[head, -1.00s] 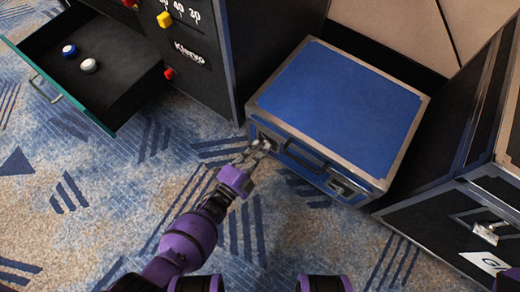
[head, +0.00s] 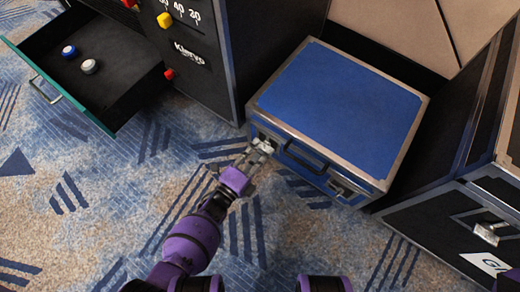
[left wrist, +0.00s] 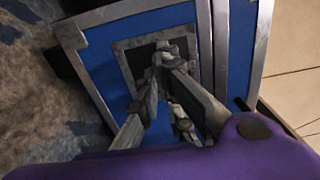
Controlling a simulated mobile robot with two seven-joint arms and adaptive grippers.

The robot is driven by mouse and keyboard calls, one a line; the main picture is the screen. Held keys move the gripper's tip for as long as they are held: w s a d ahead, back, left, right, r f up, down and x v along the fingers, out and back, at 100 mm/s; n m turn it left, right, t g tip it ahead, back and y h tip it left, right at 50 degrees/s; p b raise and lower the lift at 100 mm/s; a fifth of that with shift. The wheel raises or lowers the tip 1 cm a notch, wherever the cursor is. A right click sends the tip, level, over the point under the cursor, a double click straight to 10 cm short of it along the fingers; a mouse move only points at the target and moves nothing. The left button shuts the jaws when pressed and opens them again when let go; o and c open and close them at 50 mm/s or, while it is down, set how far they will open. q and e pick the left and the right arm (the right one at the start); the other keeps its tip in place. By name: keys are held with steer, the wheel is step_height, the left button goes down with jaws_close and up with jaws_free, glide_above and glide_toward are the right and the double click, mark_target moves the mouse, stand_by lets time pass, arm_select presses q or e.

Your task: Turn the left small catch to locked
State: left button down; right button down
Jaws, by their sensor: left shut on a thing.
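A blue case (head: 340,105) with silver edges lies on the carpet, its front face toward me. The left small catch is on that face; its dark square plate (left wrist: 124,62) shows in the left wrist view. My left gripper (head: 264,144) is at this catch. In the left wrist view its fingertips (left wrist: 166,60) are closed together over the plate, shut on the catch's turning piece. The fingers hide most of that piece, so its exact angle cannot be told. The right catch (head: 342,188) is clear of any gripper. My right gripper is out of view.
A black handle (head: 305,158) sits between the catches. A dark cabinet (head: 205,75) stands left of the case, with an open drawer (head: 110,95) holding a blue and a white knob. Another black case (head: 450,220) stands at the right. The carpet in front is free.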

arm_select(q)
steer(key=shift+d+r, duration=0.3)
steer(key=shift+d, duration=0.2)
steer(key=c, duration=1.9)
jaws_free()
steer(key=shift+c, duration=0.2)
steer(key=shift+a+f, duration=0.2)
steer(key=shift+s+a, duration=0.1)
steer(key=v, duration=1.1)
steer(key=shift+s+a, duration=0.2)
steer(key=shift+s, duration=0.1)
